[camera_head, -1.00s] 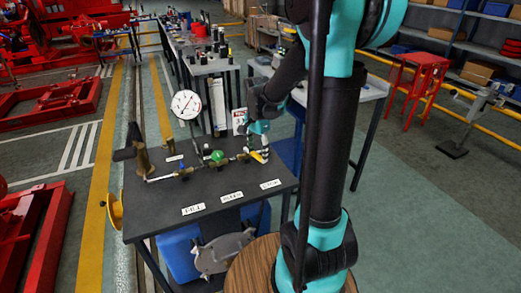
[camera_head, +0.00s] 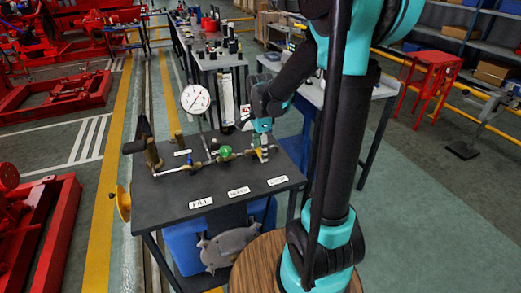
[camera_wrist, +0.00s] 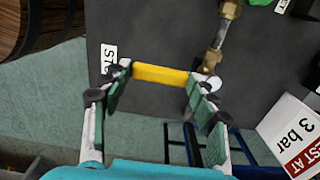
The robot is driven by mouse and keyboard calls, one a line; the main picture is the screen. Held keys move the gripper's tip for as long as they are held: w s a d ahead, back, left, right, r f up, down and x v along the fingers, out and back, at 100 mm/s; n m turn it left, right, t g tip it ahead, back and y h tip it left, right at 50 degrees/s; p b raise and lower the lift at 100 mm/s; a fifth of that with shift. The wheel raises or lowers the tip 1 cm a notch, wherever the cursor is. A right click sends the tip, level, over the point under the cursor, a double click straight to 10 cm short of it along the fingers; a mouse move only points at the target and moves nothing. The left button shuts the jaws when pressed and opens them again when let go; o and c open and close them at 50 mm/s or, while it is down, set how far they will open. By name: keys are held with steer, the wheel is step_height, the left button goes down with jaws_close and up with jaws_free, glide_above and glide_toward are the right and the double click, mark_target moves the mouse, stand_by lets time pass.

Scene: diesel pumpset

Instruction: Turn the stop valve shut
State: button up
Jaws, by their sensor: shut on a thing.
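The stop valve's yellow lever (camera_wrist: 160,75) lies level across the wrist view, between my two fingertips. My gripper (camera_wrist: 165,80) is shut on it, with one green-padded finger at each end. The brass valve body (camera_wrist: 212,60) and its pipe are just right of the lever. The STOP label (camera_wrist: 109,58) is left of the lever. In the body camera view my gripper (camera_head: 264,146) is over the right end of the pipe line, behind the STOP label (camera_head: 277,181); it hides much of the lever there.
The dark bench (camera_head: 165,210) carries a green-handled valve (camera_head: 225,152) left of my gripper, plus FILL (camera_head: 201,202) and BLEED (camera_head: 238,191) labels. A pressure gauge (camera_head: 195,98) stands behind. A "TEST AT 3 bar" sign (camera_wrist: 296,138) is close at right in the wrist view.

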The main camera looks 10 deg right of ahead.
steer(key=o, duration=1.7)
step_height(320, 180, up, 12)
steer(key=shift+f, duration=0.1)
steer(key=s+d+f+n+t, duration=0.2)
steer(key=s+d+f+n, duration=0.1)
steer(key=s+f+n, duration=0.4)
steer(key=s+d+f+n+t, duration=0.2)
steer(key=s+d+f+n, duration=0.1)
steer(key=s+f+n, duration=0.5)
steer(key=shift+s+d+f+n, duration=0.15)
steer(key=shift+d+f+n, duration=0.15)
